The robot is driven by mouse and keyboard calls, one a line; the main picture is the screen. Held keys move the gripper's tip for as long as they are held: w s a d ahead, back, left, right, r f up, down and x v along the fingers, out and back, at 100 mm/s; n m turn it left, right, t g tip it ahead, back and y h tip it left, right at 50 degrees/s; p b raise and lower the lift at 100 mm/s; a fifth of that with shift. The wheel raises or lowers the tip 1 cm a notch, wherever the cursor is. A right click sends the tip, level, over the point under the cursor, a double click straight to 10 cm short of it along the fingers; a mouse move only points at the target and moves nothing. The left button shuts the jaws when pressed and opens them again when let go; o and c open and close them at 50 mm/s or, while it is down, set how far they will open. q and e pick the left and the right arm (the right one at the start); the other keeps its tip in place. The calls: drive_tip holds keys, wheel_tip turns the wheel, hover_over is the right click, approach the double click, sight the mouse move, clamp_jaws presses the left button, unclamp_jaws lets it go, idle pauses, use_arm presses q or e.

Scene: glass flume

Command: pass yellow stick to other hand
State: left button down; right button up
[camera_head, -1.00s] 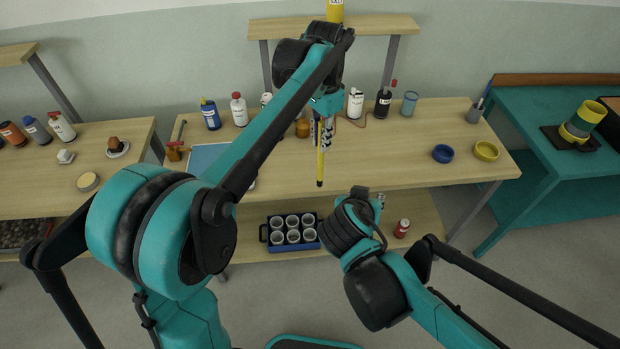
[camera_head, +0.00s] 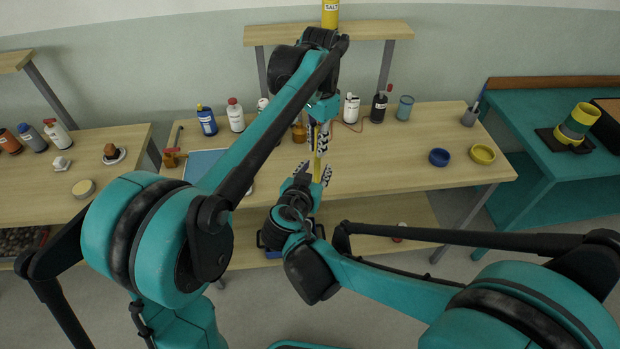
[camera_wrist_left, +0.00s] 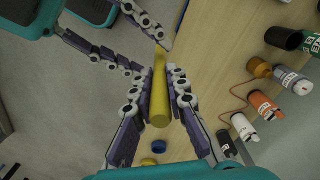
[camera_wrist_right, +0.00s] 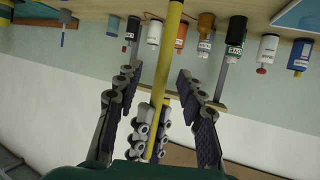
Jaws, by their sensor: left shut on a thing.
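The yellow stick (camera_head: 318,165) hangs upright over the front part of the middle table. My left gripper (camera_head: 318,135) is shut on its upper part, and the left wrist view shows the stick (camera_wrist_left: 159,95) between both fingers. My right gripper (camera_head: 313,177) is open by the stick's lower part. In the right wrist view the stick (camera_wrist_right: 167,75) runs between the spread right fingers, with a gap on each side. The left gripper's fingers (camera_wrist_right: 152,128) show there beyond it. In the left wrist view the open right gripper (camera_wrist_left: 135,42) is near the stick's far end.
The middle table (camera_head: 390,165) is clear below the grippers. Several bottles stand at its back, including a white one (camera_head: 351,108). A blue bowl (camera_head: 439,157) and a yellow bowl (camera_head: 482,154) are on its right. A shelf (camera_head: 375,30) rises behind.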

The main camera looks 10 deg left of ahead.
sight(318, 166)
drive_tip(key=shift+x, duration=1.8)
drive_tip(key=shift+d, duration=0.1)
clamp_jaws()
use_arm(q)
drive_tip(key=c, duration=1.4)
unclamp_jaws()
drive_tip(key=shift+c, duration=0.2)
drive_tip(key=shift+r, duration=0.1)
